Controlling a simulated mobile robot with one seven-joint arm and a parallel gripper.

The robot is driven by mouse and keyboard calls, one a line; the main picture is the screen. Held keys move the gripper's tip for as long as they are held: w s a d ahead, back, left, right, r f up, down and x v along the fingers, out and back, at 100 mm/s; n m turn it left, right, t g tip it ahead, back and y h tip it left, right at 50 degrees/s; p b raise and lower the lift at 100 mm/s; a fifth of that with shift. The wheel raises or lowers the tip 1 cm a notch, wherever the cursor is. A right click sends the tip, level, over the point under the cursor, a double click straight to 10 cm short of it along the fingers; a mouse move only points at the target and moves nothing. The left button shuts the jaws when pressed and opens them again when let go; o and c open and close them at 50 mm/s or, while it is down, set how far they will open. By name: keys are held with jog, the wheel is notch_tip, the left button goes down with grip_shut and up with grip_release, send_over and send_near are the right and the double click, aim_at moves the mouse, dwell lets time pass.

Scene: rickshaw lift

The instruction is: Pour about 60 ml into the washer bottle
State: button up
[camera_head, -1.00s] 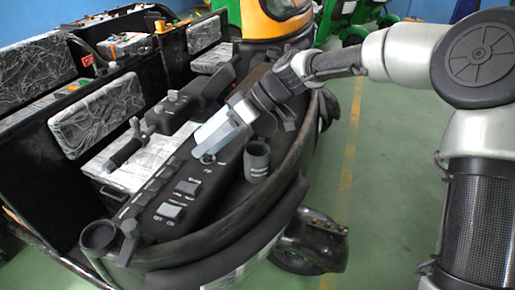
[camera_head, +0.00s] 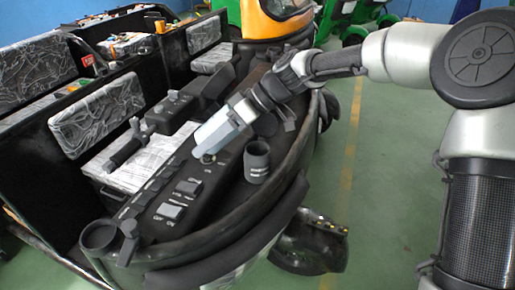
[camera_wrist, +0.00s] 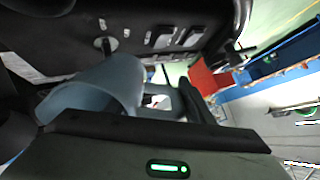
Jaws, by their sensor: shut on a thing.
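My gripper (camera_head: 246,108) is shut on a pale blue-grey pouring vessel (camera_head: 215,134). The vessel is strongly tilted, its lower end pointing down and left over the console. In the wrist view the vessel (camera_wrist: 112,84) shows close up, with a dark finger across the picture below it. A dark grey open-topped cup (camera_head: 257,162) with marks on its side stands upright on the console, right of and apart from the vessel. It may be the washer bottle; I cannot be sure. No liquid or stream can be made out.
The dark console (camera_head: 150,205) carries switches, a small round fitting (camera_head: 207,159), and another dark round cup (camera_head: 98,236) at its near left end. A dark lever handle (camera_head: 126,152) stands behind. Wrapped seats (camera_head: 97,115) lie left. Green floor (camera_head: 390,200) is free at right.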

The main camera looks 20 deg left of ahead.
jog(key=h+p, duration=0.1)
jog(key=t+h+p, duration=0.1)
jog(key=shift+s+a+h+p, duration=0.1)
jog(key=shift+a+h+p, duration=0.15)
jog(key=shift+h+p, duration=0.1)
jog(key=shift+s+a+t+h+p, duration=0.2)
jog(key=shift+a+t+h+p, duration=0.25)
jog(key=shift+h+p, duration=0.3)
jog(key=shift+s+a+f+t+h+p, duration=0.1)
jog(key=shift+a+f+t+h+p, duration=0.25)
jog(key=shift+h+p, duration=0.45)
jog(key=shift+s+f+t+h+p, duration=0.15)
jog(key=shift+t+h+p, duration=0.35)
jog(key=shift+h+p, duration=0.3)
jog(key=shift+w+a+f+t+h+p, duration=0.1)
jog(key=shift+a+f+t+h+p, duration=0.25)
jog(key=shift+h+p, duration=0.45)
jog(key=shift+d, duration=0.15)
dwell(0.3)
